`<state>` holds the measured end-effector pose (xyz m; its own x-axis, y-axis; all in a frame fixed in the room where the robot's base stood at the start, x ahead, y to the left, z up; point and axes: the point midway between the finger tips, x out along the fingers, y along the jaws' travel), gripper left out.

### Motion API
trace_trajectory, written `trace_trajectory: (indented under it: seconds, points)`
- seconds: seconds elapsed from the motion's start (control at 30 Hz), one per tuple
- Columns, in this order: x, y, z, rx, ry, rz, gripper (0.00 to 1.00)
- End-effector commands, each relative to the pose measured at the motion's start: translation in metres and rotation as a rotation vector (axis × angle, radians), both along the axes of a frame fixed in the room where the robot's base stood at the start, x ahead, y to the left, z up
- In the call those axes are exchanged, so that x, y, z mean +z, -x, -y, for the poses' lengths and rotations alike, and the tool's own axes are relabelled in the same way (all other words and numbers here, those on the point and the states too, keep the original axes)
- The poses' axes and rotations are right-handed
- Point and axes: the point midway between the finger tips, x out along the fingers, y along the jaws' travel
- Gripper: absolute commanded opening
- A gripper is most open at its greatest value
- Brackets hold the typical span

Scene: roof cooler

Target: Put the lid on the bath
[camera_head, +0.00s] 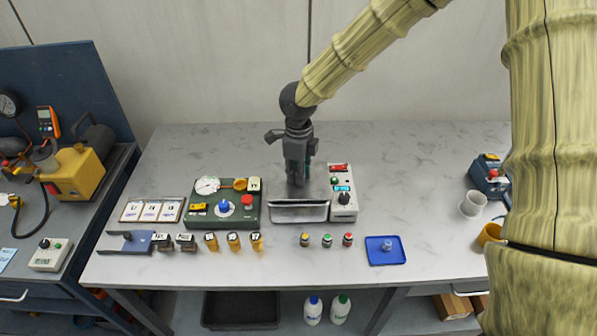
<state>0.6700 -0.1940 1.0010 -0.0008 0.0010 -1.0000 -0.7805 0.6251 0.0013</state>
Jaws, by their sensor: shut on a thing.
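The bath (299,213) is a metal box near the middle of the bench, with a white control unit (344,207) along its right side. A flat grey metal plate, which looks like the lid (315,190), lies across or just above the bath's top. My gripper (298,181) points straight down over this plate and is shut on it, seemingly by a handle. The fingertips and the handle are mostly hidden by the dark gripper body. I cannot tell whether the lid rests on the rim or hangs slightly above it.
A green device (223,204) with a gauge and knobs stands close left of the bath. Small capped vials (327,240) stand in front. A blue tray (374,258) lies front right. A white cup (473,205) stands far right. The bench behind the bath is clear.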

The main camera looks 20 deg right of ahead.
Motion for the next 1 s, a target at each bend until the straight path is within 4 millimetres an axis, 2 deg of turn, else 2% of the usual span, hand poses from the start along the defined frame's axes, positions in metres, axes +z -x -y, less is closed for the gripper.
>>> trace_trajectory:
  seconds: [0.63, 0.67, 0.73, 0.77, 1.0]
  points:
    - [-0.012, 0.0, 0.0, 0.0, 0.0, 0.0, 0.0]
    - [-0.012, 0.0, 0.0, 0.0, 0.0, 0.0, 0.26]
    - [-0.012, 0.0, 0.0, 0.0, 0.0, 0.0, 0.39]
    - [-0.012, 0.0, 0.0, 0.0, 0.0, 0.0, 0.42]
    - [-0.012, 0.0, 0.0, 0.0, 0.0, 0.0, 0.42]
